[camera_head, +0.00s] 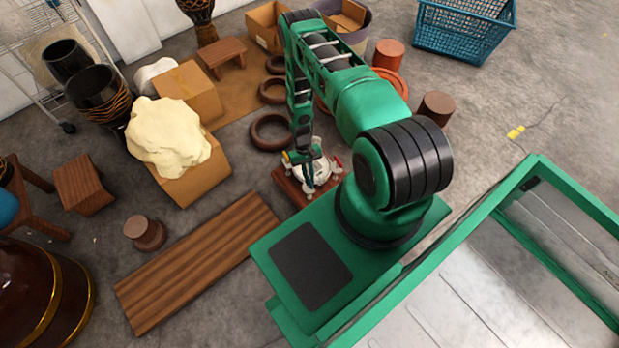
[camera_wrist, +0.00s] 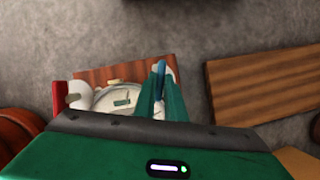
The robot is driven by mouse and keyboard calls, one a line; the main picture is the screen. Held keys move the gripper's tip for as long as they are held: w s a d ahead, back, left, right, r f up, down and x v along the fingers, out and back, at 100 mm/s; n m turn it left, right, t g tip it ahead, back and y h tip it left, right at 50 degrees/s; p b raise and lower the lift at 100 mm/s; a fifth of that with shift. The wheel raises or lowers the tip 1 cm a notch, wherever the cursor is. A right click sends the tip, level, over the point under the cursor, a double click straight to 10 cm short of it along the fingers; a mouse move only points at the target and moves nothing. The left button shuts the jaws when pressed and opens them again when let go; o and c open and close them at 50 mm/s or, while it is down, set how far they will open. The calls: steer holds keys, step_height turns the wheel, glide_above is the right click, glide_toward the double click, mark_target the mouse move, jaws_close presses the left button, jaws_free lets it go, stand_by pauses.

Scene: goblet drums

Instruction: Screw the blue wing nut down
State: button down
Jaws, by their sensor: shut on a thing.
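A round white drum head (camera_head: 315,174) with several pegs around its rim lies on a small brown wooden stand (camera_head: 288,186). In the wrist view the white head (camera_wrist: 118,98) is partly hidden behind my gripper's body. My gripper (camera_wrist: 161,88) points down at the rim, its green fingers shut on the blue wing nut (camera_wrist: 161,66), of which only a narrow blue part shows between the tips. My gripper (camera_head: 298,156) also shows small in the head view, where I cannot make out the blue nut. A red wing nut (camera_wrist: 60,98) stands at the opposite side of the rim.
A long wooden plank (camera_head: 200,262) lies left of the stand. Dark rings (camera_head: 270,132) and a cardboard box with a cream lump (camera_head: 168,138) are behind it. A blue crate (camera_head: 464,28) stands at the back right. The floor between is bare concrete.

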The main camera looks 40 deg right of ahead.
steer(key=m, duration=0.1)
steer(key=m+y, duration=0.1)
steer(key=m, duration=0.2)
steer(key=shift+d+t, duration=0.3)
steer(key=shift+t, duration=0.1)
steer(key=m, duration=0.2)
steer(key=m+t+y, duration=0.1)
steer(key=m, duration=0.1)
steer(key=shift+s+d+m+y, duration=0.1)
steer(key=shift+m+y, duration=0.2)
steer(key=m+t, duration=0.1)
steer(key=m, duration=0.1)
steer(key=m+t, duration=0.1)
steer(key=m, duration=0.2)
steer(key=shift+s+y, duration=0.15)
steer(key=shift+y, duration=0.15)
steer(key=shift+m+t, duration=0.6)
steer(key=shift+m, duration=0.7)
steer(key=c, duration=1.8)
jaws_free()
steer(key=shift+s, duration=0.1)
steer(key=shift+d+r, duration=0.15)
steer(key=shift+r, duration=0.4)
steer(key=v, duration=0.9)
steer(key=shift+r, duration=0.3)
